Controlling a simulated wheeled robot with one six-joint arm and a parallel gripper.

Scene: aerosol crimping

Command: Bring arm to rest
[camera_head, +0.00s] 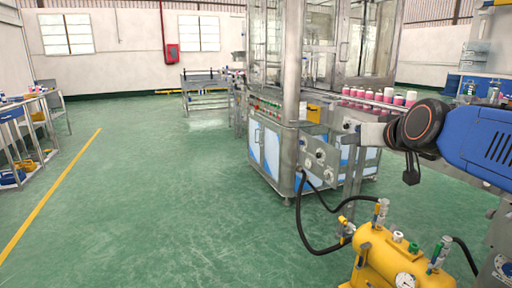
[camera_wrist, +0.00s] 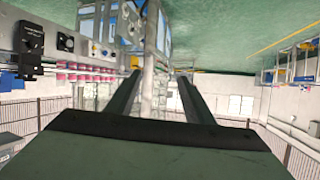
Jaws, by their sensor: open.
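My blue and black arm comes in from the right edge in the camera_head view, raised beside the crimping machine's conveyor. My gripper tip cannot be clearly made out there. In the wrist view my gripper (camera_wrist: 158,88) shows as two dark fingers spread well apart, with nothing between them. The wrist view is turned over, with the green floor at the top. The crimping machine (camera_head: 272,150), a steel and glass cabinet with a blue and white base, stands behind the arm.
Several pink and white cans (camera_head: 378,96) stand in a row on the conveyor. A yellow tank (camera_head: 380,260) with gauges and black hoses is at the lower right. A workbench (camera_head: 35,115) lines the left. The green floor (camera_head: 150,200) between is clear.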

